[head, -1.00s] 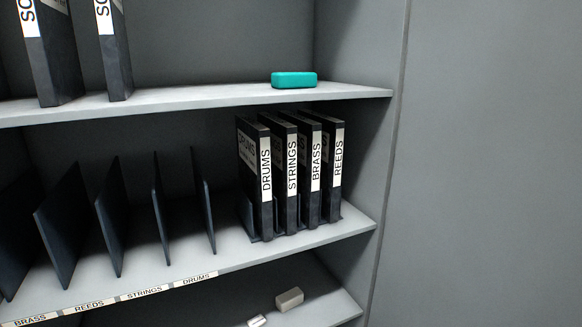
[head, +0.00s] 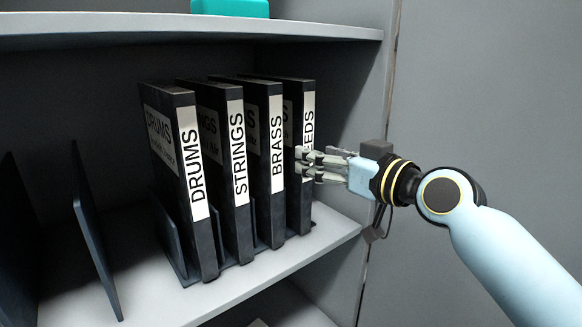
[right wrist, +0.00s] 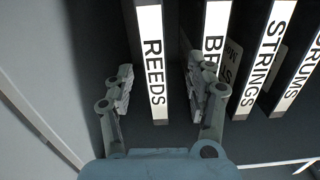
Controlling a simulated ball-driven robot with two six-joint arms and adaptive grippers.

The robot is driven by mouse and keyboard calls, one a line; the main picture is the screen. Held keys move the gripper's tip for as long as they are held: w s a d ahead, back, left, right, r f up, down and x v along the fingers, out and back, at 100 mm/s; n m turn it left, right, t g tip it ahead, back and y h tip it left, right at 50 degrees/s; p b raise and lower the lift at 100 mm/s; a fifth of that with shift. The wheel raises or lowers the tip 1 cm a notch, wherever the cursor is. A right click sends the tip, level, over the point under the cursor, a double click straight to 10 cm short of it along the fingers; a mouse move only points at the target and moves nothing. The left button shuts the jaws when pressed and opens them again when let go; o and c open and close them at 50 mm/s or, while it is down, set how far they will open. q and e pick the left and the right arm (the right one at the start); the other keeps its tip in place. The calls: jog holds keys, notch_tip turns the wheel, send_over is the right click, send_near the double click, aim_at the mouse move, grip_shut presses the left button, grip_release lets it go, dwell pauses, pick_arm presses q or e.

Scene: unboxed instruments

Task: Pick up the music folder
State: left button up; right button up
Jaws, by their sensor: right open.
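Several black music folders with white spine labels stand upright side by side on the middle shelf: DRUMS (head: 196,190), STRINGS (head: 237,175), BRASS (head: 275,160) and REEDS (head: 307,105). My right gripper (head: 302,163) is open in front of the REEDS spine and hides part of its label. In the right wrist view, the REEDS folder (right wrist: 153,65) stands between the two open fingers (right wrist: 158,95). The right-hand finger in that view overlaps the BRASS folder (right wrist: 213,50). I cannot tell whether any finger touches a folder. My left gripper is out of view.
The folders stand in a dark rack (head: 172,235) on the grey shelf (head: 150,300). Dark upright dividers (head: 95,240) stand to the left. The upper shelf (head: 330,34) holds a teal box (head: 230,8). The cabinet's side wall is close on the right.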

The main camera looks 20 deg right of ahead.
aim_at(285, 128)
jog(key=shift+w+d+r, duration=0.15)
jog(key=shift+w+r, duration=0.2)
jog(key=shift+r, duration=0.25)
jog(key=shift+w+r+t+b, duration=0.3)
jog(key=shift+w+r+b, duration=0.1)
jog(key=shift+w, duration=0.15)
jog(key=x, duration=0.4)
jog(key=shift+w, duration=0.1)
jog(key=shift+w+a, duration=0.25)
jog(key=shift+a, duration=0.05)
jog(key=x, duration=0.4)
jog(key=shift+w+r+p, duration=0.2)
jog(key=shift+p, duration=0.15)
jog(key=shift+w+a, duration=0.1)
jog(key=shift+w, duration=0.25)
jog(key=shift+c, duration=0.2)
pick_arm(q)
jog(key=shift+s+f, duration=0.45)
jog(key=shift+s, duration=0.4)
pick_arm(e)
grip_shut()
